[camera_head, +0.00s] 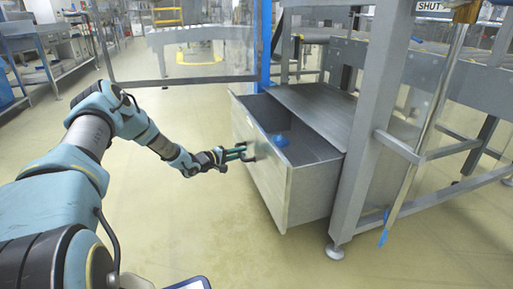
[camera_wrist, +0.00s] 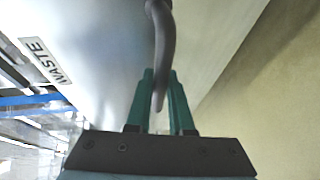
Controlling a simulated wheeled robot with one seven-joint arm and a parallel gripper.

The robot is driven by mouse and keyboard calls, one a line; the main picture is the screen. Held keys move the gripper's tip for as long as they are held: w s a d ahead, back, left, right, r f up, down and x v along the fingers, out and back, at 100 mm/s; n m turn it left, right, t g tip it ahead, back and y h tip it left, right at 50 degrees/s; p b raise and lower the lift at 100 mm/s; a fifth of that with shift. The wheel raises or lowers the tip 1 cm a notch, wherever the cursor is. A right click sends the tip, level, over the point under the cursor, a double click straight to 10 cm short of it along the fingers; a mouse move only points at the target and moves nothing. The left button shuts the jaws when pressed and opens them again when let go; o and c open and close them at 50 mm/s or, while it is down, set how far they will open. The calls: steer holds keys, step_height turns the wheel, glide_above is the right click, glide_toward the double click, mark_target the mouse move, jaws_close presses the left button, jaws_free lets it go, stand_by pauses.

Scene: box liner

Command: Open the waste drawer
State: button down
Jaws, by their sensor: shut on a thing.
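The waste drawer (camera_head: 305,190) is a grey metal box under the machine frame. It stands partly pulled out, its front panel (camera_head: 258,165) toward the left and its inside showing. A small blue thing (camera_head: 280,140) lies inside. My gripper (camera_head: 243,153) is at the drawer's front panel. In the wrist view its green fingers (camera_wrist: 160,95) are shut on a dark curved handle (camera_wrist: 164,45), which stands out from the panel. A WASTE label (camera_wrist: 45,60) shows on the panel at the left.
The machine's grey leg (camera_head: 362,130) stands right of the drawer, with a slanted metal rod (camera_head: 425,130) beyond it. A clear panel (camera_head: 180,45) with a blue post (camera_head: 265,45) stands behind. The floor (camera_head: 190,230) left of and before the drawer is free.

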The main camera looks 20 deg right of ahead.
steer(key=w+a+p, duration=0.1)
steer(key=a, duration=0.6)
steer(key=shift+a, duration=0.2)
steer(key=c, duration=0.8)
jaws_free()
steer(key=p+v, duration=0.4)
steer(key=v, duration=0.6)
steer(key=shift+a, duration=0.35)
steer(key=shift+s+r, duration=0.1)
